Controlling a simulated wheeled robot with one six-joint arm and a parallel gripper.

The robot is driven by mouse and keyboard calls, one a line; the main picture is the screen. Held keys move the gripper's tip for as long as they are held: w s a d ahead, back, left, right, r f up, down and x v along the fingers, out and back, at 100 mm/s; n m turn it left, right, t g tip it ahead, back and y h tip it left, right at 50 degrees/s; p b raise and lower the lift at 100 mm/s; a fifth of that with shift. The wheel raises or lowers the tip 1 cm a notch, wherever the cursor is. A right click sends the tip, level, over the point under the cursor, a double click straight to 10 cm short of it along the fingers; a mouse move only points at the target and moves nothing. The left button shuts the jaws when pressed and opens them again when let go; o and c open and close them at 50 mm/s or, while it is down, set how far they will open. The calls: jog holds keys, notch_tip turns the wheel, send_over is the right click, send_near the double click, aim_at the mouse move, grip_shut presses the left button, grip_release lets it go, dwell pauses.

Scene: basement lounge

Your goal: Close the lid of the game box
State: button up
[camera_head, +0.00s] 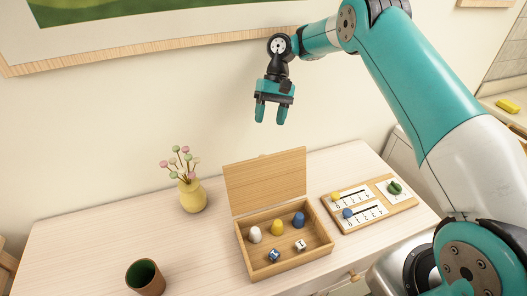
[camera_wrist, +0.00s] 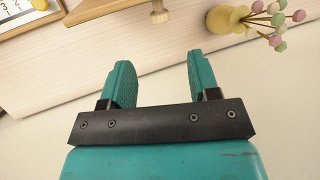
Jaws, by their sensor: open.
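The wooden game box (camera_head: 290,262) stands on the light table, with its lid (camera_head: 266,180) raised upright at the back edge. Inside the box are a white piece (camera_head: 255,234), a yellow piece (camera_head: 276,228), a blue piece (camera_head: 298,220) and two dice (camera_head: 300,245). My gripper (camera_head: 271,115) is open and empty, pointing down, well above and behind the lid near the wall. In the wrist view my gripper (camera_wrist: 155,80) shows both teal fingers apart with nothing between them. Part of the wooden box or lid (camera_wrist: 105,8) shows at the top edge there.
A yellow vase with flowers (camera_head: 192,195) stands left of the box, and a brown cup (camera_head: 146,277) at the front left. A wooden scoreboard (camera_head: 378,214) lies to the right. A framed picture (camera_head: 150,52) hangs on the wall behind. The table's left part (camera_head: 90,240) is clear.

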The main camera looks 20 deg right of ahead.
send_near(266, 179)
jog(key=f, duration=0.1)
jog(key=w+a+f, duration=0.1)
jog(key=f, duration=0.2)
jog(key=shift+w+a+f, duration=0.35)
jog(key=shift+w+a, duration=0.05)
jog(key=shift+c, duration=0.2)
grip_shut()
